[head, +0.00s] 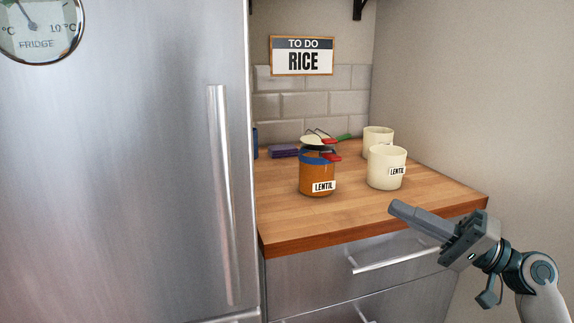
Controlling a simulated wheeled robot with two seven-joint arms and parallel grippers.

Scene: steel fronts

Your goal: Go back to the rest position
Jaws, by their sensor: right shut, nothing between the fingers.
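My right gripper (395,208) is shut and empty. It points left, in front of the wooden counter's front edge (350,231) and above the upper drawer's handle (397,260). Its arm comes in from the lower right corner. It appears apart from the jars on the counter. My left gripper does not show in the head view.
An orange-brown jar labelled LENTIL (314,178) and two cream jars (380,177) (377,139) stand on the counter. Scoops or sieves with red and green handles (344,137) lie behind. A steel fridge (130,170) fills the left; a wall (460,90) bounds the right.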

